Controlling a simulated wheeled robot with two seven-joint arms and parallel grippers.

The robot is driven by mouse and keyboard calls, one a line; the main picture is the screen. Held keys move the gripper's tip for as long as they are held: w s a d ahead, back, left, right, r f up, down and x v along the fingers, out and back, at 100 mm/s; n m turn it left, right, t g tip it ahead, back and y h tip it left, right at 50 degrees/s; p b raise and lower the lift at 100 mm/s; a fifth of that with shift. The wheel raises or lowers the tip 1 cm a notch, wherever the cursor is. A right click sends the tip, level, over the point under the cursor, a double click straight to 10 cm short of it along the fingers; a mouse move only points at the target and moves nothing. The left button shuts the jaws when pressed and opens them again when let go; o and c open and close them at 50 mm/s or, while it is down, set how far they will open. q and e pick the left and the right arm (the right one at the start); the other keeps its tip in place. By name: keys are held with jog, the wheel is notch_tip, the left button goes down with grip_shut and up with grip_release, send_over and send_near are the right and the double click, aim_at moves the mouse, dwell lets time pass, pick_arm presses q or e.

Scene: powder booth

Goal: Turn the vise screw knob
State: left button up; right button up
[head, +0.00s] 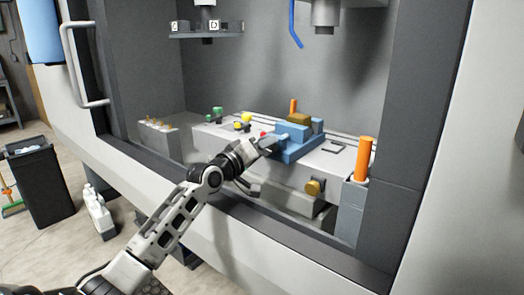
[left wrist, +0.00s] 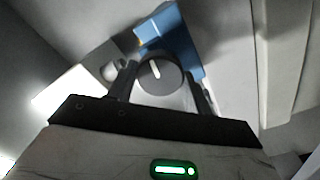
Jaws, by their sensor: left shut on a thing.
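The blue vise (head: 294,140) stands on the light machine table, with a brownish block (head: 299,119) at its top. In the left wrist view the vise (left wrist: 180,45) lies behind a round dark grey knob (left wrist: 158,75) with a white mark. My left gripper (head: 268,143) reaches into the booth to the near left side of the vise. Its two fingers, seen in the left wrist view (left wrist: 163,82), are on either side of the knob and shut on it. In the head view the knob is hidden by the gripper. My right gripper is not in view.
An orange cylinder (head: 364,158) stands at the right of the table, near a yellow-brown knob (head: 314,187). Small green and yellow parts (head: 245,118) lie left of the vise. The booth's front sill (head: 270,222) runs under my left arm. A blue hose (head: 294,24) hangs above.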

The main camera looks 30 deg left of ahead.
pick_arm(q)
jog(key=shift+m, duration=0.5)
jog(key=o, duration=1)
jog(key=s, duration=1)
jog(key=s+a+b, duration=0.1)
jog(key=s, duration=0.4)
jog(key=shift+s+a+f, duration=0.1)
jog(key=shift+s, duration=0.4)
